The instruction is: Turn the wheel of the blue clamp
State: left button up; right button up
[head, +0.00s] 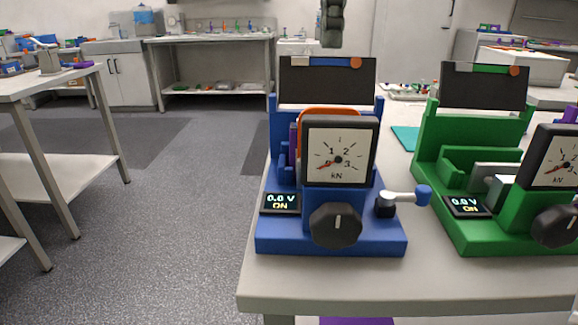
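The blue clamp (290,240) stands upright on the table, right of the middle in the head view. Its black faceted wheel (336,225) faces me at the lower front, with a white mark pointing about straight up. A round-scale kN gauge (340,152) sits above the wheel, its needle at the low left end. A small display (281,202) reads 0.0 V ON. A crank with a blue knob (423,195) sticks out to the right. My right gripper (332,40) hangs at the top edge, above and apart from the clamp, mostly cut off. My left gripper is not in view.
A similar green clamp (433,150) stands to the right on the same table (340,288), with a gap between. An orange and purple item (330,110) sits behind the gauge in the blue clamp. Another table (50,85) stands at the left, with open floor between.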

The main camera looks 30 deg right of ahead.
aim_at(334, 226)
jog(key=k, duration=2)
